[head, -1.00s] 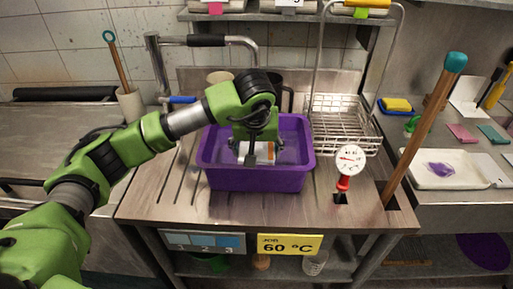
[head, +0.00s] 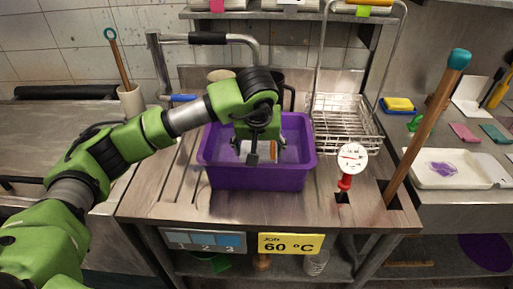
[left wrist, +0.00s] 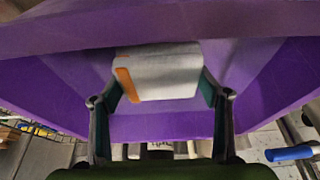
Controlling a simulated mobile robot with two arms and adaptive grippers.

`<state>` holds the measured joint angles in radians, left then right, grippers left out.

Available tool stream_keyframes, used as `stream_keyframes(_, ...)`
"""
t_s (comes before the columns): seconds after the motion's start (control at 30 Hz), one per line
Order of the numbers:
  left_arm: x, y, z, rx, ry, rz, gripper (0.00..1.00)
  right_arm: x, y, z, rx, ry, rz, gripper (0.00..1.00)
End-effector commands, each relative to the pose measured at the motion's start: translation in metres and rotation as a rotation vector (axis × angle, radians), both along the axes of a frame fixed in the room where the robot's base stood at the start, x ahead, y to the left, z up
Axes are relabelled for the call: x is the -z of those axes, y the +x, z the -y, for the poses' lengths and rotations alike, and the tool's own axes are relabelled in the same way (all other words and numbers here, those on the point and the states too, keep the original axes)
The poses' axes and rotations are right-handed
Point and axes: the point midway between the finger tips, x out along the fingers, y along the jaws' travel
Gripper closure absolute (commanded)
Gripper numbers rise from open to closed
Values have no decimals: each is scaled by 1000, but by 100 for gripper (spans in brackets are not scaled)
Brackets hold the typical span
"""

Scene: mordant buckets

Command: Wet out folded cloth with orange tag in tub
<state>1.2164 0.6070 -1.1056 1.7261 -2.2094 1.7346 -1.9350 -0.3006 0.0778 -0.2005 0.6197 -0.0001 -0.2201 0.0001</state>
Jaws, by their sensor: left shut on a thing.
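The purple tub (head: 262,178) stands on the steel drainboard. My left gripper (head: 256,150) reaches down into it from above and is shut on the folded cloth (head: 244,148). The left wrist view shows the pale folded cloth (left wrist: 165,72) between the two fingers of my left gripper (left wrist: 160,90). My right gripper is not in view.
A dial thermometer (head: 352,158) stands right of the tub, near a wooden stick (head: 428,125) with a teal top. A wire basket (head: 342,125) and a tap (head: 207,40) are behind. A yellow sign (head: 290,244) reads 60 °C. A white tray (head: 440,180) lies at right.

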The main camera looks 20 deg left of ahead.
Motion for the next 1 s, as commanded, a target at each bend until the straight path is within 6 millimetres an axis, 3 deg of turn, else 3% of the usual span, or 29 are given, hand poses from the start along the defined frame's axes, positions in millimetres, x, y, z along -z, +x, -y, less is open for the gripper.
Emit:
stream_keyframes(0.23,0,-2,4,0,1,2,53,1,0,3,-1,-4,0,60)
stream_keyframes(0.67,0,6,-10,0,0,1,53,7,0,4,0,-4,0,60)
stream_keyframes(1.0,-1,1,0,3,0,3,53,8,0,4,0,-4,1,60)
